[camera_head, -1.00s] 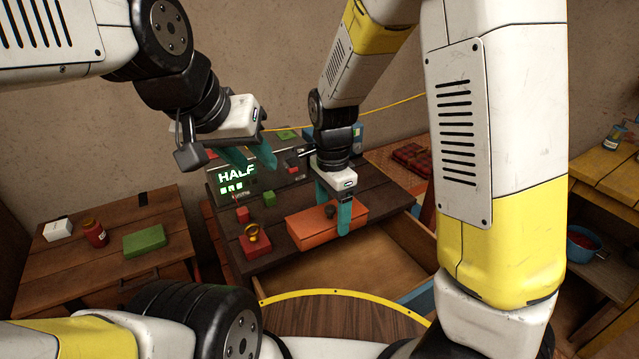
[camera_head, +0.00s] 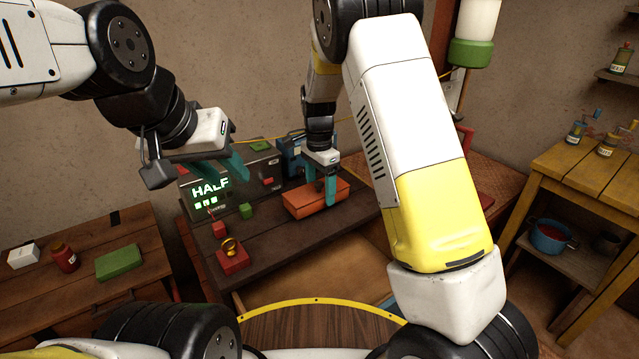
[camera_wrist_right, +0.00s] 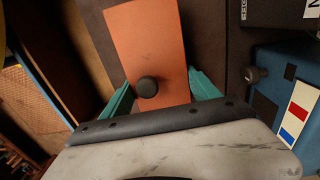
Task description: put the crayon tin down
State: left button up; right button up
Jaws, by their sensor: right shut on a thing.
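The crayon tin appears to be the flat orange box (camera_head: 301,205) with a dark round knob. It is over the back right of the dark wooden table (camera_head: 283,240). My right gripper (camera_head: 323,190) is shut on it from above, one finger on each side. The right wrist view shows the orange lid (camera_wrist_right: 150,40) and the knob between my teal fingers (camera_wrist_right: 163,95). I cannot tell whether the tin's underside touches the table. My left gripper (camera_head: 222,177) is open and empty, in the air over the table's left part.
A lit display (camera_head: 211,190) reading "HALF" stands at the table's back left. A red block with a yellow ring (camera_head: 233,261) and a green block (camera_head: 246,211) stand left of the tin. A blue device (camera_head: 291,160) is close behind my right gripper. The table's middle is clear.

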jog(key=shift+s+f, duration=0.1)
jog(key=shift+f, duration=1.1)
jog(key=shift+f, duration=0.2)
jog(key=o, duration=2)
